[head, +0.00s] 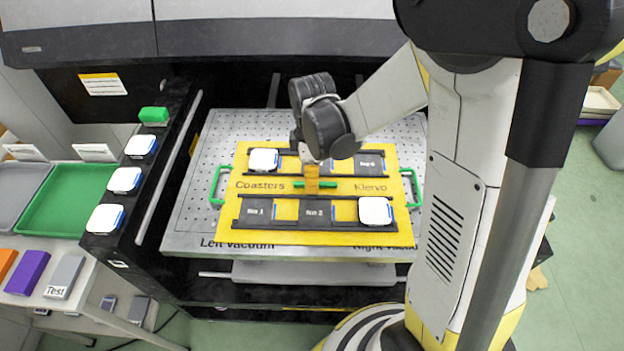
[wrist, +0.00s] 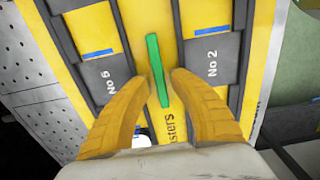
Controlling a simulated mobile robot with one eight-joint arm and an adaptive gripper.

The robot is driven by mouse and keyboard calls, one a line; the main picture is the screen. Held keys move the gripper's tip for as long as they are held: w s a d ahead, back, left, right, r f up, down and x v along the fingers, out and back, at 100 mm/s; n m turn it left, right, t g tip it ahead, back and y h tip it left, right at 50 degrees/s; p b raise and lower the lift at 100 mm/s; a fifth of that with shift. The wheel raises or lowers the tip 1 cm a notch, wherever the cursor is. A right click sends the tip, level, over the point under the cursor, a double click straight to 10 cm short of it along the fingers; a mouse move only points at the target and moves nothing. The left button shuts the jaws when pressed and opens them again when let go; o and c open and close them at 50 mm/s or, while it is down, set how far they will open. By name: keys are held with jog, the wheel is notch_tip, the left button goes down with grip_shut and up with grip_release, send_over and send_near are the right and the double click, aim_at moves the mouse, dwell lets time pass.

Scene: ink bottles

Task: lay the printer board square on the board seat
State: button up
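The yellow printer board (head: 340,236), lettered Coasters and Klervo, lies flat over the perforated metal bed (head: 190,215) of the printer. It looks roughly square to the bed. It has black rails, numbered dark slots, green handles (head: 216,186) at both ends and a green bar (head: 330,184) across its middle. White coasters (head: 264,159) sit in at least two slots. My gripper (head: 312,178) is over the board's middle. In the wrist view its fingertips (wrist: 164,74) are open on either side of the green bar (wrist: 154,62). My arm hides part of the back row.
Several white coasters (head: 124,180) and a green block (head: 153,115) sit on the dark ledge at left. Beyond are a green tray (head: 72,198), a grey tray (head: 20,185) and a purple block (head: 28,272). The printer body (head: 280,38) stands behind the bed.

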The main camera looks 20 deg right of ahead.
notch_tip(320, 180, up, 11)
jog(key=p, duration=0.4)
jog(key=s+r+m+t, duration=0.7)
jog(key=s+r+m, duration=0.2)
jog(key=s+m, duration=0.2)
jog(key=shift+r+m, duration=0.35)
jog(key=shift+m, duration=0.85)
